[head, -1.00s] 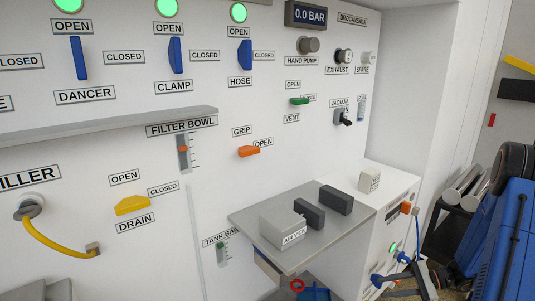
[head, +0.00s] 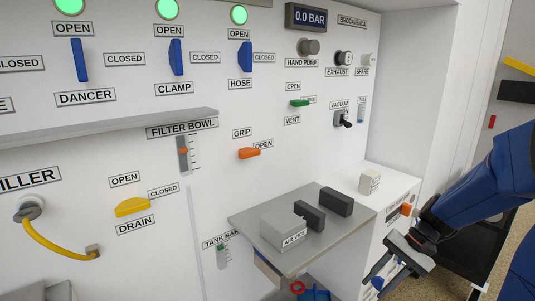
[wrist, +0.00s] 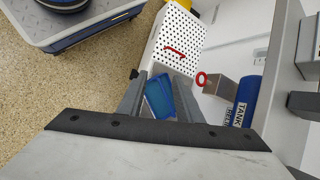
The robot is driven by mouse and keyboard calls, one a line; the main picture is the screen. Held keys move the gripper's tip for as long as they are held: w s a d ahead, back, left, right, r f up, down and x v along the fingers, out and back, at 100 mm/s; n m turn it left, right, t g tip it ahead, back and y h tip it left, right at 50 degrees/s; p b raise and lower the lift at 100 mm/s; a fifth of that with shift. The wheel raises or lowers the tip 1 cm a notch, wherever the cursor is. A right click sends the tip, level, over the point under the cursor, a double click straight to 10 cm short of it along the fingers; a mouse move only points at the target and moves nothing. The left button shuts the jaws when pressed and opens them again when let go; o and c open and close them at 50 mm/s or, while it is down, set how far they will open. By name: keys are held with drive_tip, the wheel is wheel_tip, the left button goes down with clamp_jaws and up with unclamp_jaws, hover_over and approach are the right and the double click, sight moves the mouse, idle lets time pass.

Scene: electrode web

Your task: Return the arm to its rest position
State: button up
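My arm reaches in from the right edge of the head view. Its blue links lead to my gripper (head: 385,276), which hangs low in front of the right end of the white cabinet. In the wrist view the two grey fingers of my gripper (wrist: 158,88) stand apart.
A grey shelf (head: 270,222) with several blocks juts out left of my gripper. A red ring (head: 297,287) sits below it. The wrist view shows a perforated white box (wrist: 182,35), a blue tank (wrist: 243,98), a grey platform (wrist: 105,14) and open speckled floor (wrist: 55,85).

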drive_tip(key=s+a+r+n+t+h, duration=0.1)
drive_tip(key=s+r+n+t+h, duration=0.2)
drive_tip(key=s+r, duration=0.2)
drive_tip(key=s+a+r+n+t+h, duration=0.1)
drive_tip(key=s+r+n+h, duration=0.3)
drive_tip(key=s, duration=0.7)
drive_tip(key=shift+s+r+t, duration=0.3)
drive_tip(key=shift+r+t, duration=0.6)
